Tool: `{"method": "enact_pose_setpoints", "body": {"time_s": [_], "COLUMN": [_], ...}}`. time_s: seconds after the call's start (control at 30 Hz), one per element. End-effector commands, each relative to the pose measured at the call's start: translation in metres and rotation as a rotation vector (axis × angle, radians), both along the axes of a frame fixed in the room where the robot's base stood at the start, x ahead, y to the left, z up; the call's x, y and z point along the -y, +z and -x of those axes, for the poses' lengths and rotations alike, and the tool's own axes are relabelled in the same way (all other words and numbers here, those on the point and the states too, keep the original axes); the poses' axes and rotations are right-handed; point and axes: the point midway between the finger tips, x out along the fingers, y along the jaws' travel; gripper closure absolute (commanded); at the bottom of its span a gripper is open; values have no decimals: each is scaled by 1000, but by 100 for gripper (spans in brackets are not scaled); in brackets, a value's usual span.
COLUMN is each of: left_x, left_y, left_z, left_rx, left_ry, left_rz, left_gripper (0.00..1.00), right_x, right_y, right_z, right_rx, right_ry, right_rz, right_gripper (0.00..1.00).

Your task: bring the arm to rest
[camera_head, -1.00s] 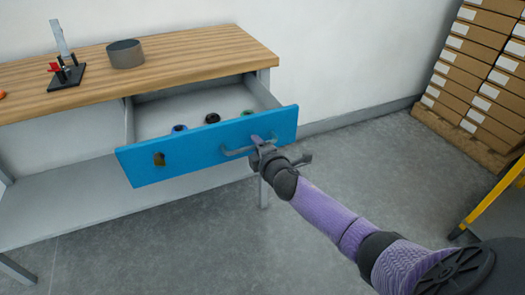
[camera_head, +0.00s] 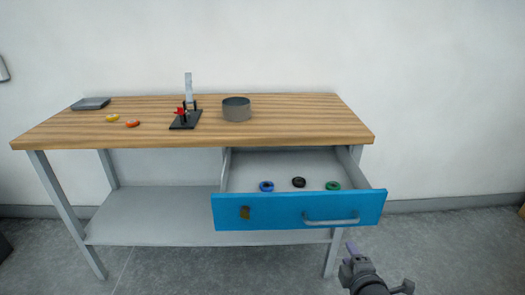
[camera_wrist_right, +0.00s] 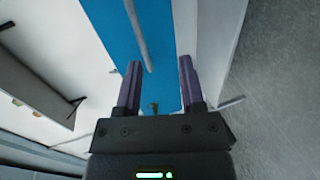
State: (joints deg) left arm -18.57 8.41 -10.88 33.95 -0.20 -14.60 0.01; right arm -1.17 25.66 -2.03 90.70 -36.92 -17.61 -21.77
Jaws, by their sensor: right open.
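My right gripper (camera_head: 350,250) is at the bottom of the head view, below and to the right of the drawer handle (camera_head: 330,219) and apart from it. It is open and empty. In the wrist view its two purple fingers (camera_wrist_right: 160,75) are spread, with the blue drawer front (camera_wrist_right: 117,30) and grey handle (camera_wrist_right: 138,38) beyond them. The blue drawer (camera_head: 275,214) is pulled open under the table. A blue ring-shaped roll (camera_head: 266,186), a black one (camera_head: 298,182) and a green one (camera_head: 333,186) lie inside it. My left gripper is not in view.
The wooden table (camera_head: 290,126) carries a grey round container (camera_head: 236,109), a black-based clamp (camera_head: 186,119), a yellow piece (camera_head: 112,118), an orange piece (camera_head: 132,124) and a grey flat item (camera_head: 91,103). The floor right of the table is clear.

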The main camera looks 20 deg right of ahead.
Motion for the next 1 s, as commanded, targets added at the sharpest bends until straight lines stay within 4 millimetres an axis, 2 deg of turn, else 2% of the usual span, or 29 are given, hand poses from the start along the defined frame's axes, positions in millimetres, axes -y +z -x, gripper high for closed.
{"method": "enact_pose_setpoints", "body": {"time_s": [0.07, 0.1, 0.17, 0.2, 0.27, 0.3, 0.37, 0.4, 0.5, 0.53, 0.6, 0.7, 1.0], "left_x": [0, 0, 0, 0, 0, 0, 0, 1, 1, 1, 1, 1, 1], "left_y": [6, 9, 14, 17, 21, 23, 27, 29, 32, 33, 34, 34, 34], "left_z": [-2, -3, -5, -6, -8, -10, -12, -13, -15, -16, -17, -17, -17], "left_rx": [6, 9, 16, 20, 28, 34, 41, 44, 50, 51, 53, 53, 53], "left_ry": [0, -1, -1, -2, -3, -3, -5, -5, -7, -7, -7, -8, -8], "left_rz": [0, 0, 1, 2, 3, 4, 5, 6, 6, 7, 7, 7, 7], "left_gripper": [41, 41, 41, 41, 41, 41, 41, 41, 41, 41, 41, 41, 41], "right_x": [-2, -4, -11, -18, -29, -38, -51, -60, -78, -82, -89, -93, -93], "right_y": [-50, -83, -132, -161, -197, -217, -239, -249, -261, -262, -263, -263, -263], "right_z": [27, 49, 93, 124, 177, 214, 270, 305, 378, 395, 423, 441, 442], "right_rx": [-126, -209, -341, -424, -543, -619, -723, -783, -896, -920, -958, -982, -983], "right_ry": [-52, -97, -181, -244, -348, -425, -542, -620, -787, -826, -897, -943, -945], "right_rz": [-124, -209, -343, -426, -538, -607, -691, -737, -813, -826, -847, -858, -858], "right_gripper": [50, 50, 50, 50, 50, 50, 50, 50, 50, 50, 50, 50, 50]}}
